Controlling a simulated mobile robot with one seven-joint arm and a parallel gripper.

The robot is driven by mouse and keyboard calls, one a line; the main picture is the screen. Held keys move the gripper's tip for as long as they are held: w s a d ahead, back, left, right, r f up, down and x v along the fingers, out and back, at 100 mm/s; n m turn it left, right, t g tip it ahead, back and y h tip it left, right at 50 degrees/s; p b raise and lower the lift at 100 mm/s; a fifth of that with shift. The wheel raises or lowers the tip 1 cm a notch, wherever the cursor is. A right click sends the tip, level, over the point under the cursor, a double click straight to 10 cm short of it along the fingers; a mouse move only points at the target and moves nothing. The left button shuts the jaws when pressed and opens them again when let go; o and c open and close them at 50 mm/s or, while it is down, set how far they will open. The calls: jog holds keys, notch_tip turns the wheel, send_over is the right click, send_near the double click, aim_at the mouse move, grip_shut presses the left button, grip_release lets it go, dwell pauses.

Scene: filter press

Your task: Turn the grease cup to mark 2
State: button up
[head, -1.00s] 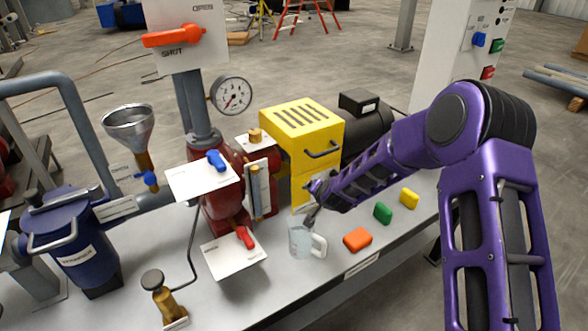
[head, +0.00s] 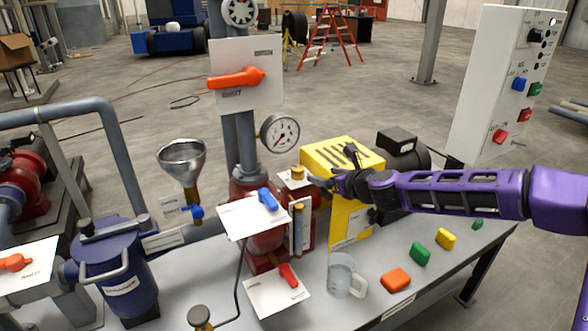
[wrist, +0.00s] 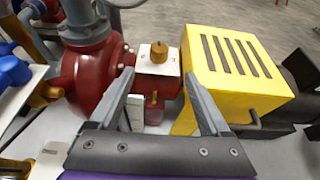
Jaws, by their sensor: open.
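The grease cup (head: 298,172) is a small brass knob on a white plate on top of the red pump housing. In the wrist view the brass cup (wrist: 158,51) stands on its white plate (wrist: 150,65), with a small dark dot on its top. My gripper (wrist: 158,78) is open and empty. Its two fingers frame the cup in the wrist view, with the tips short of it and apart from it. In the head view my gripper (head: 322,182) is just right of the cup, in front of the yellow guard. The marks on the plate are too small to read.
A yellow slotted guard (wrist: 235,70) stands close on the right. The red pump (wrist: 90,75) is on the left. A gauge (head: 280,133), a blue-handled valve (head: 268,199), a red lever (head: 288,276) and a glass jug (head: 342,275) are nearby. Coloured blocks lie on the bench.

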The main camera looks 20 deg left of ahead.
aim_at(297, 169)
jog(key=x, duration=1.6)
jog(key=shift+w+a+f, duration=0.15)
jog(key=shift+a+f, duration=0.15)
grip_shut()
jog(key=shift+r, duration=0.1)
jog(key=shift+m+t+h+p, duration=0.5)
jog(key=shift+m+t+h, duration=0.2)
jog(key=shift+m+h, duration=0.2)
jog(key=shift+m+t+h+b, duration=0.45)
jog(key=shift+m+t+h, duration=0.85)
jog(key=shift+m+h, duration=0.85)
